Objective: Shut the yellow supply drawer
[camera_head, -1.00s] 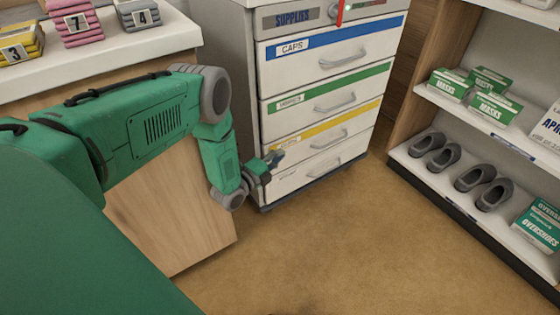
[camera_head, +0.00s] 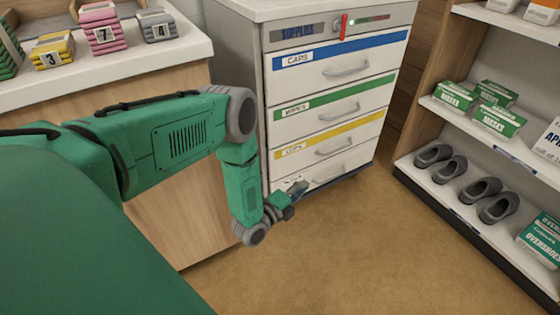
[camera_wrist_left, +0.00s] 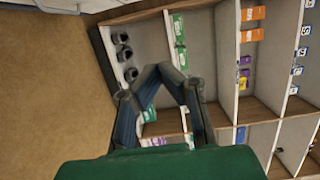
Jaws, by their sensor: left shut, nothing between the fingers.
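The yellow supply drawer (camera_head: 366,133) is the third one down in the white cabinet, with a yellow stripe and a grey handle (camera_head: 333,147). Its front looks level with the drawers above and below; I see no clear gap. My left gripper (camera_head: 298,189) is shut and empty, low at the left front of the cabinet, below the yellow drawer. It overlaps the bottom drawer (camera_head: 352,160) in the picture and hides part of its label; I cannot tell whether it touches. The left wrist view shows its fingers (camera_wrist_left: 165,68) meeting at the tips. My right gripper is out of view.
The cabinet top (camera_head: 290,8) has a red lever (camera_head: 344,26) below it. A counter (camera_head: 130,65) with numbered packs stands left, behind my arm. An open shelf (camera_head: 450,190) with shoes and boxes stands right. The floor (camera_head: 350,245) between is clear.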

